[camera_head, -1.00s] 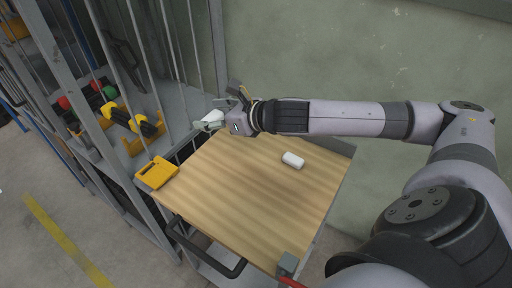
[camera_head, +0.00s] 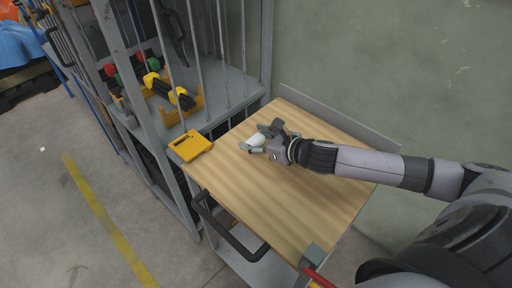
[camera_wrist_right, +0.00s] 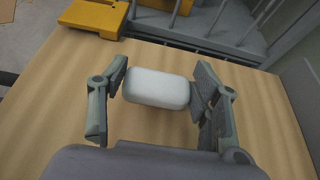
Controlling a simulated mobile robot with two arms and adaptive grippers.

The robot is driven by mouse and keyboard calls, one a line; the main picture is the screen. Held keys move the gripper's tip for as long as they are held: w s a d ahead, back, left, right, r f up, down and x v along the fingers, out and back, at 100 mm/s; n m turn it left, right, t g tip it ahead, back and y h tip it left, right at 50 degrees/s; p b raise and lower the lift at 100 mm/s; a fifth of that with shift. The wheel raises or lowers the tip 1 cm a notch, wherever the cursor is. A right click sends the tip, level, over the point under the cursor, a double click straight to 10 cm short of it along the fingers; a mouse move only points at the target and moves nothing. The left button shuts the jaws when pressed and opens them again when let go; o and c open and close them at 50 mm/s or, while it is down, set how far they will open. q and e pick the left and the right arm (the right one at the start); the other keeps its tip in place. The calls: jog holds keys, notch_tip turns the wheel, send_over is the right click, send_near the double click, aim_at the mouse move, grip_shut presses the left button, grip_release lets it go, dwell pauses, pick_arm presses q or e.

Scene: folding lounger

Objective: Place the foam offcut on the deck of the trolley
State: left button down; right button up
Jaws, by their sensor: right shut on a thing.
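The foam offcut, a white rounded block (camera_head: 254,141), is between the fingers of my right gripper (camera_head: 260,142). In the right wrist view the foam offcut (camera_wrist_right: 158,88) lies across the gap between the two grey fingers of my right gripper (camera_wrist_right: 160,98), which is shut on it. The trolley's deck (camera_head: 300,210) is a light wooden board. The gripper and block are over its far left part; whether the block touches the board I cannot tell. My left gripper is not in view.
A black handle (camera_head: 225,230) is at the near side. The deck's near middle is clear.

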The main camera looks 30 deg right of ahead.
jog(key=shift+f, duration=1.65)
jog(key=o, duration=0.8)
jog(key=shift+o, duration=0.2)
jog(key=b+v, duration=0.1)
jog(key=v, duration=0.8)
jog(key=shift+f, duration=0.1)
jog(key=shift+p+v, duration=0.65)
jog(key=shift+v, duration=0.85)
